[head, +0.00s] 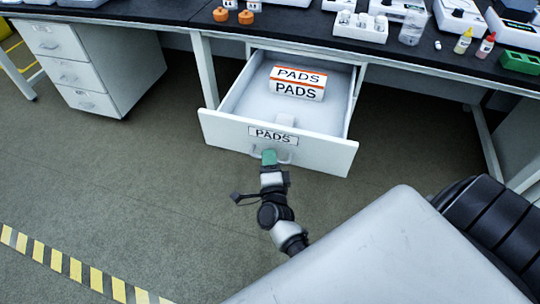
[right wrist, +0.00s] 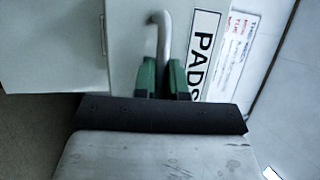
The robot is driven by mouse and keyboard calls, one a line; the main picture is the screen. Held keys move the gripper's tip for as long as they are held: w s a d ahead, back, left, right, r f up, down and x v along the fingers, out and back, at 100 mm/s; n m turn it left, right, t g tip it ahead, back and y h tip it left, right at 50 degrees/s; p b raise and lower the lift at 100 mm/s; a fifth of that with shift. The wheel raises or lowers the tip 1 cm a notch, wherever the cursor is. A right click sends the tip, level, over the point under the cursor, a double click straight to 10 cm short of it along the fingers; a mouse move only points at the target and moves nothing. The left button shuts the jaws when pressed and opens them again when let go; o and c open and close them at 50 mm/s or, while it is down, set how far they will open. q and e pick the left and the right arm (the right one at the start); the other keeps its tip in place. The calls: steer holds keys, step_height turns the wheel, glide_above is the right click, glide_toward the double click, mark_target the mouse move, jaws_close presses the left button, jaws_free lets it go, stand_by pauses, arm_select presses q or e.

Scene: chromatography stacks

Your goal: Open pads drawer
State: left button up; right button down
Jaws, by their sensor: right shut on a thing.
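The white pads drawer (head: 225,127) is pulled out from under the bench in the head view, with a PADS label on its front. A box marked PADS (head: 297,84) lies inside it toward the back. My right gripper (head: 269,158) is at the drawer front, its green fingers shut on the handle (head: 286,155). In the right wrist view, the green fingers (right wrist: 162,80) sit on both sides of the grey handle bar (right wrist: 163,28), beside the PADS label (right wrist: 203,50). My left gripper is in neither view.
A dark bench top (head: 290,24) carries instruments, bottles and a green rack (head: 519,62). A white drawer cabinet (head: 105,68) stands at the left under the bench. A black seat (head: 490,225) is at the right. Yellow striped tape (head: 75,268) marks the floor, which is clear at left.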

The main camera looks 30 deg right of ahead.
steer(key=c, duration=1.2)
jaws_free()
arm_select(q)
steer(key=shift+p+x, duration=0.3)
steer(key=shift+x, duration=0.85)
arm_select(e)
steer(key=v, duration=1)
steer(key=shift+s+a+f, duration=0.15)
steer(key=shift+s+a, duration=0.05)
steer(key=shift+s, duration=0.15)
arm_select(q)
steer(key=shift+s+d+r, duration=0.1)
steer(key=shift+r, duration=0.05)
